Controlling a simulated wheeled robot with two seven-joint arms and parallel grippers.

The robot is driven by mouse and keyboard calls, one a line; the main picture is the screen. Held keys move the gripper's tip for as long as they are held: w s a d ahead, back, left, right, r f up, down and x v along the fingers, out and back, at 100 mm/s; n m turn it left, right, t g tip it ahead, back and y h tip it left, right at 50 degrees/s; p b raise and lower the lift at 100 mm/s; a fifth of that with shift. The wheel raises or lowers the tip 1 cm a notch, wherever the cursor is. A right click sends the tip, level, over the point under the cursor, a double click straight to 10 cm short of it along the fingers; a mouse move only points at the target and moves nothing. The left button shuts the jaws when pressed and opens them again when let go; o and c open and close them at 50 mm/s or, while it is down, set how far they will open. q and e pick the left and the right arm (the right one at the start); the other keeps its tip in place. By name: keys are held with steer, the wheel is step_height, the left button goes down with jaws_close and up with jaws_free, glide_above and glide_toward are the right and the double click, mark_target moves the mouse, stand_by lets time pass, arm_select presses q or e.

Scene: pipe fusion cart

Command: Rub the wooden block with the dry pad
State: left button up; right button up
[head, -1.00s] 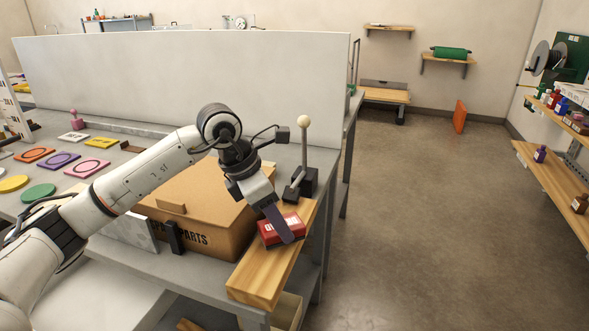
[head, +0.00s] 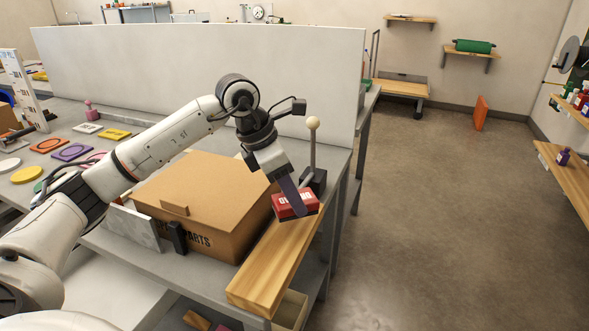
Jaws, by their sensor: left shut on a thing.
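The wooden block (head: 268,264) is a long pale plank lying along the right edge of the workbench. A red pad (head: 285,208) with a dark underside and white lettering that I cannot read with certainty is over the block's far part. It looks in contact with the block. My left gripper (head: 294,204) is shut on the red pad from above, and a finger covers part of its label. The near part of the block is bare. My right gripper is not in view.
A brown parts box (head: 205,200) stands close left of the block. A lever with a pale ball (head: 313,123) stands just beyond the block's far end. A white partition (head: 200,80) runs behind. Open floor lies to the right.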

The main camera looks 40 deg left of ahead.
arm_select(q)
steer(key=shift+r+p, duration=1.25)
steer(key=shift+r, duration=0.8)
